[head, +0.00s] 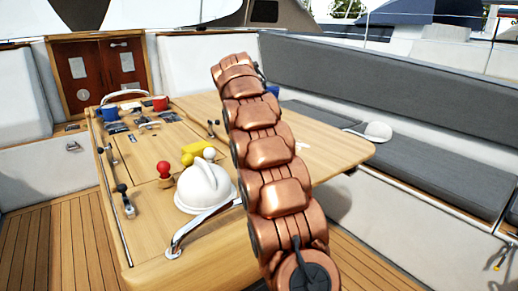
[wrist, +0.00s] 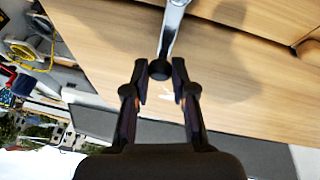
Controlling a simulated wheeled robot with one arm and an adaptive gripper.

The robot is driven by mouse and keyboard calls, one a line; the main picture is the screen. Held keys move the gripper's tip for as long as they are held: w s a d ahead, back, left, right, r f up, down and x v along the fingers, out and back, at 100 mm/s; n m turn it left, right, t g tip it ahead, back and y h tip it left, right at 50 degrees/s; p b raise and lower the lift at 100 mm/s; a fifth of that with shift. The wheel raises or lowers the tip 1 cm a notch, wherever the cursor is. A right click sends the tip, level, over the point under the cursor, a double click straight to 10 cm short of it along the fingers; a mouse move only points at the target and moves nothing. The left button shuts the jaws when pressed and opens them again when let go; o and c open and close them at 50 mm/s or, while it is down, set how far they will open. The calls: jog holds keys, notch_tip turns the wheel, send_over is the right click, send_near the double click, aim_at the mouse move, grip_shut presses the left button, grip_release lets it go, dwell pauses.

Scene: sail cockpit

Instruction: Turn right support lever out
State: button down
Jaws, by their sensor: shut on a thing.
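A chrome lever (wrist: 172,28) with a dark round knob (wrist: 159,70) runs down from the top of the wrist view over the wooden table. My gripper (wrist: 160,92) is shut on its knob end, with one dark finger on each side. My gripper is hidden behind the arm in the head view.
A grey bench (head: 420,160) lines the right. The teak floor is clear at left.

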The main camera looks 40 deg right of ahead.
jog(key=shift+s, duration=0.1)
dwell(0.3)
jog(key=c, duration=1)
grip_release()
jog(key=shift+o, duration=0.2)
jog(key=shift+a, duration=0.15)
